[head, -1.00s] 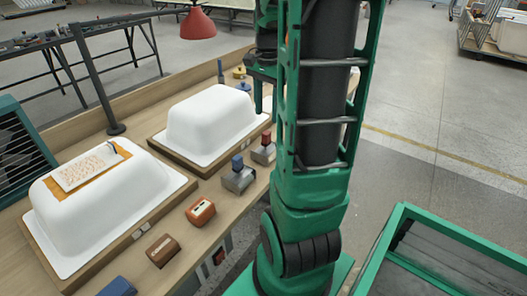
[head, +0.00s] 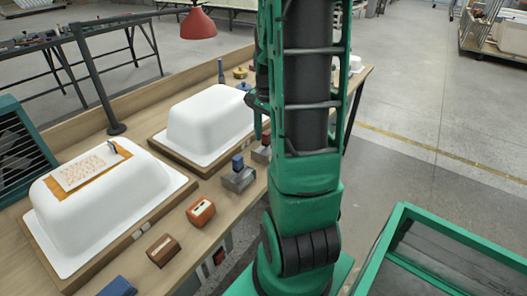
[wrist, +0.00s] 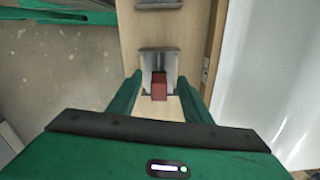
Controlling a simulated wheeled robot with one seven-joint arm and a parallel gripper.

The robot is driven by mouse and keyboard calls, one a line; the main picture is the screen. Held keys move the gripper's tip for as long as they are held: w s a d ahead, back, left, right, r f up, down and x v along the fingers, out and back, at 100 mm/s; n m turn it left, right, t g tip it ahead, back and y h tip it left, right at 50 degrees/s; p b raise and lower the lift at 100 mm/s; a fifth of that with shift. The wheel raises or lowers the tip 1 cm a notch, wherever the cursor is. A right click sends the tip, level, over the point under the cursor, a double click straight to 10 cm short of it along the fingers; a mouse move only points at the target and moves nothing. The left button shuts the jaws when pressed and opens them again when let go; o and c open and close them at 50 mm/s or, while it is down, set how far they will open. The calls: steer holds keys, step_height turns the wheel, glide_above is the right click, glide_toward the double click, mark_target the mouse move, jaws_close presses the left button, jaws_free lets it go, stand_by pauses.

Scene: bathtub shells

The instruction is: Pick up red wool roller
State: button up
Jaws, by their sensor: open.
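The red wool roller (wrist: 159,87) shows in the wrist view as a small red block with a grey metal tray (wrist: 158,60) beneath and behind it. My gripper (wrist: 159,80) is open, its two green fingers on the left and right of the red block in the picture. I see no contact, and the height gap cannot be told. A green finger of mine hangs just above and behind that tray.
A blue block on a metal holder (head: 238,177) stands nearby. An orange box (head: 201,212) and a brown box (head: 162,250) lie along the bench edge. Two white tub shells (head: 210,122) (head: 105,215) stand on boards. In the wrist view a white shell (wrist: 270,70) is close on the right.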

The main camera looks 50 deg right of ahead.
jaws_close()
step_height(320, 180, up, 10)
steer(key=shift+r, duration=0.1)
stand_by(0.6)
steer(key=c, duration=0.9)
jaws_free()
steer(key=shift+c, duration=0.7)
